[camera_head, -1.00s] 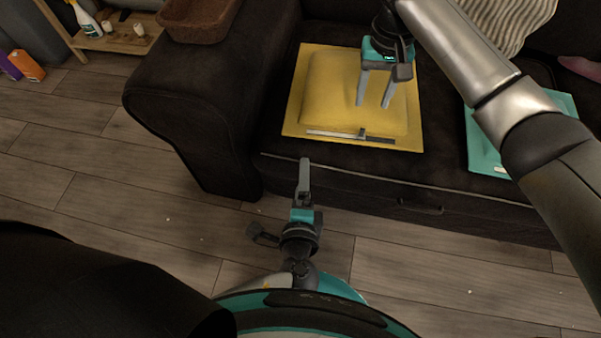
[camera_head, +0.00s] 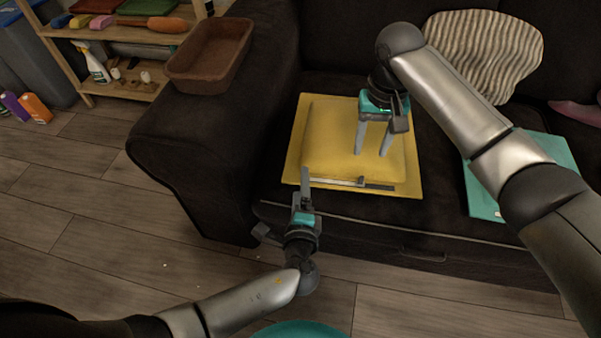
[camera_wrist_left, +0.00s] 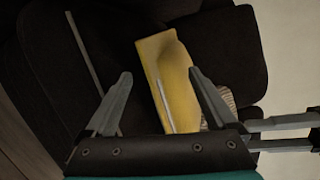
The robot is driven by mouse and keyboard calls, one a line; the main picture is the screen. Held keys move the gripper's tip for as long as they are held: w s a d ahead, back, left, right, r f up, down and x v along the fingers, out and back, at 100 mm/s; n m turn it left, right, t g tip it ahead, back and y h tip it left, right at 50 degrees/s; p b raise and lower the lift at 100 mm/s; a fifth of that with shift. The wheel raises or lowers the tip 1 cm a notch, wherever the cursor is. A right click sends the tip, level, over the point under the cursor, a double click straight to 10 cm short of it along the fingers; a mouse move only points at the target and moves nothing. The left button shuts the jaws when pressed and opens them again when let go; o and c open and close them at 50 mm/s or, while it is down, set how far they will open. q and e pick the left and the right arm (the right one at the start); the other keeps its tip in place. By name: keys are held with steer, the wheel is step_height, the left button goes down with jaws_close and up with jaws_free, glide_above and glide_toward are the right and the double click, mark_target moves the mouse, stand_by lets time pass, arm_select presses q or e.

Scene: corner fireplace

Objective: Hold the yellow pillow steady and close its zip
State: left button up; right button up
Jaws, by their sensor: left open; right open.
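The yellow pillow (camera_head: 335,135) lies flat on the dark sofa seat. Its zip (camera_head: 335,180) runs along the front edge as a grey strip, with a darker slider (camera_head: 361,180) right of its middle. My right gripper (camera_head: 373,152) is open, fingers pointing down over the right part of the pillow; I cannot tell whether they touch it. My left gripper (camera_head: 304,178) is open and empty at the sofa's front edge, near the zip's left end. In the left wrist view the pillow (camera_wrist_left: 180,85) and zip show beyond the open fingers (camera_wrist_left: 160,82).
A teal pillow or cloth (camera_head: 485,190) lies on the seat to the right, partly behind my right arm. A brown basket (camera_head: 210,57) sits on the sofa arm (camera_head: 195,125). A striped cushion (camera_head: 490,45) leans at the back. A shelf (camera_head: 140,85) stands at upper left.

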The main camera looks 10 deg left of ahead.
mark_target(362, 177)
arm_select(q)
steer(key=shift+x, duration=2.65)
steer(key=shift+s+f, duration=0.1)
jaws_close()
arm_select(e)
steer(key=c, duration=0.4)
arm_select(q)
steer(key=shift+s+f, duration=0.1)
steer(key=shift+d, duration=0.1)
arm_select(e)
step_height(362, 177, down, 11)
steer(key=m, duration=1.8)
steer(key=shift+m, duration=0.3)
